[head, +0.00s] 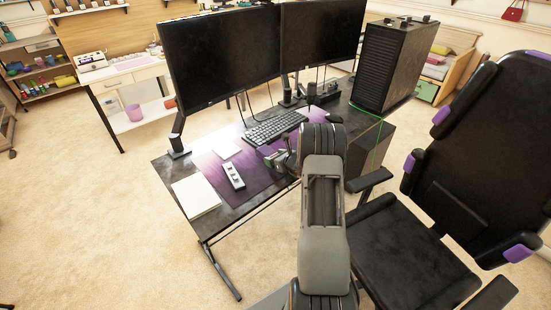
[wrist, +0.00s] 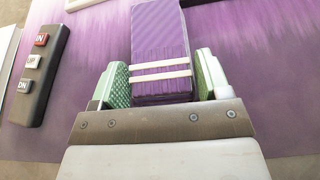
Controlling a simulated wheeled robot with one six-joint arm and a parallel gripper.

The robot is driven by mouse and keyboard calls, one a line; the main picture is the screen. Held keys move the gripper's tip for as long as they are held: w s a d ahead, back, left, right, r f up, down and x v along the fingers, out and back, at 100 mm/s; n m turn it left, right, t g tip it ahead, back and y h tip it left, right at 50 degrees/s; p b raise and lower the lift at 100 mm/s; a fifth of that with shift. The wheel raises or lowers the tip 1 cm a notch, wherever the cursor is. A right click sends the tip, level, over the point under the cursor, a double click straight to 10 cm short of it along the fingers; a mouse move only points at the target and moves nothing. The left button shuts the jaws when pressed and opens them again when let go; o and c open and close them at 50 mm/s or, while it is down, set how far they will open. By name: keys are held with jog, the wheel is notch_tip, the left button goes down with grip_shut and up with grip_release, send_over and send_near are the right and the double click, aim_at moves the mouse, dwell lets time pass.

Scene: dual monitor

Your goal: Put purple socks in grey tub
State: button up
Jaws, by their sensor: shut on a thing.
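The purple socks (wrist: 160,35), a folded bundle with two white stripes, are between the green-padded fingers of my gripper (wrist: 160,78) in the wrist view. Both pads sit against the sides of the bundle. The socks cannot be told apart from the mat there. I cannot tell whether the socks touch the mat. I cannot make out a grey tub in either view.
The desk holds a purple mat (head: 209,163), keyboard (head: 274,129), switch box (head: 233,176), white pad (head: 196,196), two monitors (head: 221,58) and a PC tower (head: 394,66). A black chair (head: 405,250) stands close right. A pink bin (head: 134,112) is on a shelf behind. Floor at left is clear.

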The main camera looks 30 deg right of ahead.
jog(key=shift+f, duration=0.2)
jog(key=o, duration=0.9)
jog(key=shift+r, duration=0.1)
jog(key=shift+r, duration=0.1)
